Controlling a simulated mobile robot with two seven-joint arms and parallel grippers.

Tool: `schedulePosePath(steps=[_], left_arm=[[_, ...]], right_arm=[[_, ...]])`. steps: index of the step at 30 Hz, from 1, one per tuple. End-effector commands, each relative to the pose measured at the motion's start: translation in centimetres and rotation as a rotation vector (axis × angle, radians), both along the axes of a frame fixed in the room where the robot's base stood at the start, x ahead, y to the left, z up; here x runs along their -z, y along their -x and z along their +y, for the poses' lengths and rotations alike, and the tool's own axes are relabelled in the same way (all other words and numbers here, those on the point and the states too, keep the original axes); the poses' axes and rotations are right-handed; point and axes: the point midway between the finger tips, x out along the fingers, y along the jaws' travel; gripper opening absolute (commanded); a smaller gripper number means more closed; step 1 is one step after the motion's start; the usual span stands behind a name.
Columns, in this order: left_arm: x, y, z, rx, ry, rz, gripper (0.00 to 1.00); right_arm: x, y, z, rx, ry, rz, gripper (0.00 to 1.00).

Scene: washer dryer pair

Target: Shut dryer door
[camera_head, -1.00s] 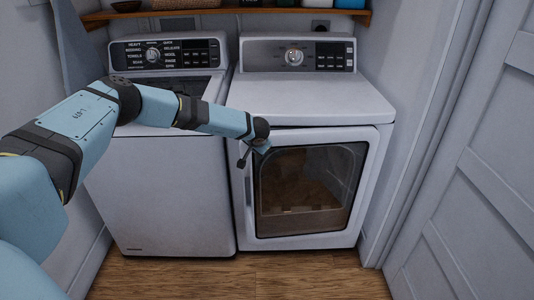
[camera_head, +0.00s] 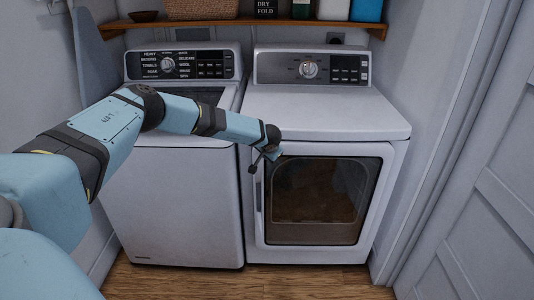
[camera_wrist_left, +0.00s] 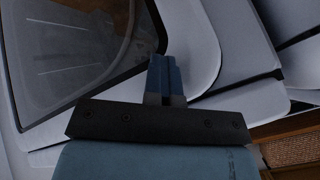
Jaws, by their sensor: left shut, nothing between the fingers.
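The dryer (camera_head: 325,115) is the white machine on the right. Its door (camera_head: 382,195) has a dark window (camera_head: 318,195) and faces me. The door looks close to flush with the front; I cannot tell whether it is fully shut. My left gripper (camera_head: 268,158) is at the door's upper left corner, above the handle strip (camera_head: 258,195). In the left wrist view the left gripper's fingers (camera_wrist_left: 167,75) are together and empty, close to the door's rounded white frame (camera_wrist_left: 200,45). Contact cannot be made out. My right gripper is in neither view.
A white washer (camera_head: 175,200) stands left of the dryer, under my left arm. A wooden shelf (camera_head: 245,24) with a basket (camera_head: 202,9) and containers runs above. A panelled door (camera_head: 480,190) is at the right. The wooden floor (camera_head: 240,282) in front is clear.

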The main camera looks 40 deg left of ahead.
Motion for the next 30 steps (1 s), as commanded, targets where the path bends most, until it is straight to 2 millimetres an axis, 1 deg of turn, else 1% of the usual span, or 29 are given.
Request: schedulePosePath(steps=[1, 4, 6, 8, 11, 15, 21, 27, 30], left_arm=[[-2.1, -1.1, 1.5, -0.014, -0.014, -0.042, 0.0], [-2.4, -0.9, 1.3, -0.014, -0.013, -0.041, 0.0], [-3.0, -0.5, 1.1, -0.015, -0.013, -0.041, 0.0], [-3.8, -0.1, 0.6, -0.013, -0.011, -0.041, 0.0], [-5.5, 1.0, -0.4, -0.013, -0.01, -0.039, 0.0], [-7.8, 2.9, -2.2, -0.009, -0.008, -0.031, 0.0], [-10.5, 5.3, -4.4, -0.004, -0.007, -0.021, 0.0], [-12.0, 6.6, -5.6, -0.003, -0.006, -0.015, 0.0], [-12.3, 6.8, -5.9, -0.001, -0.006, -0.014, 0.0]], right_arm=[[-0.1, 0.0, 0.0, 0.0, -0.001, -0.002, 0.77], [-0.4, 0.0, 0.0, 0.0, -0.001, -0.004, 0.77], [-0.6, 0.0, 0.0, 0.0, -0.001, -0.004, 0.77], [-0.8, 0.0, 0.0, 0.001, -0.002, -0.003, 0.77], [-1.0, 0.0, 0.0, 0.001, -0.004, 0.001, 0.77], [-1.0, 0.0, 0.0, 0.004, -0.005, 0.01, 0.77], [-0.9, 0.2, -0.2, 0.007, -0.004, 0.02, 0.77], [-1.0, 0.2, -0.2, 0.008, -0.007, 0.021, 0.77], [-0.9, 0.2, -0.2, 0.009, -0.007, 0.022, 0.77]])
